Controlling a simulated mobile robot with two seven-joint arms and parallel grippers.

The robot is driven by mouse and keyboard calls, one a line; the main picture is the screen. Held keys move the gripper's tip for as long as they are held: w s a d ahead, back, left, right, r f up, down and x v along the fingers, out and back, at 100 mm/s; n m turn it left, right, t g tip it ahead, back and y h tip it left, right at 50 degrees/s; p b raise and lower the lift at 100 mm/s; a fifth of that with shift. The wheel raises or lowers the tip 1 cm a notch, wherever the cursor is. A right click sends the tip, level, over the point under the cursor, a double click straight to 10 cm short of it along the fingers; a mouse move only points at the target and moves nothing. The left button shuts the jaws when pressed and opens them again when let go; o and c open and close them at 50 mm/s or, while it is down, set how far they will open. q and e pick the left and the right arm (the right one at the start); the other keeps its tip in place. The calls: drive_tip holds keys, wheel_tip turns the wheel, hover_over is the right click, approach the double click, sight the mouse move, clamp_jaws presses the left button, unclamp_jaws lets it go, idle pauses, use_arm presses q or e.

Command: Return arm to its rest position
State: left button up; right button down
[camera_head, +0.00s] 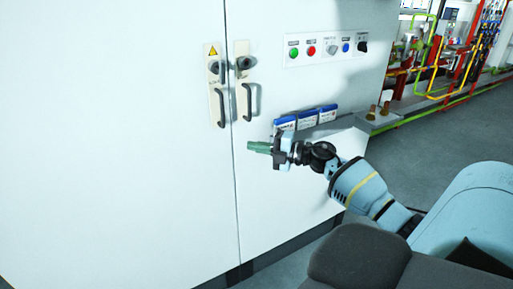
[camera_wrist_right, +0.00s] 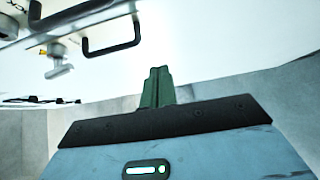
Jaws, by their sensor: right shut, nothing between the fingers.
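My right gripper (camera_head: 259,148) is held out in front of the white cabinet in the head view, below and to the right of the door handles. Its green fingers are together and hold nothing. In the right wrist view the closed green fingers (camera_wrist_right: 157,87) stand up in the middle. The right arm comes in from the right of the head view, light blue with a yellow band. My left gripper does not show in either view.
The white cabinet (camera_head: 120,150) has two dark handles, a panel of buttons (camera_head: 325,47) and blue-and-white boxes (camera_head: 307,118) on its front. The gripper overlaps the area beside these boxes. Pipes and machinery stand at the back right, with open grey floor (camera_head: 440,140) before them.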

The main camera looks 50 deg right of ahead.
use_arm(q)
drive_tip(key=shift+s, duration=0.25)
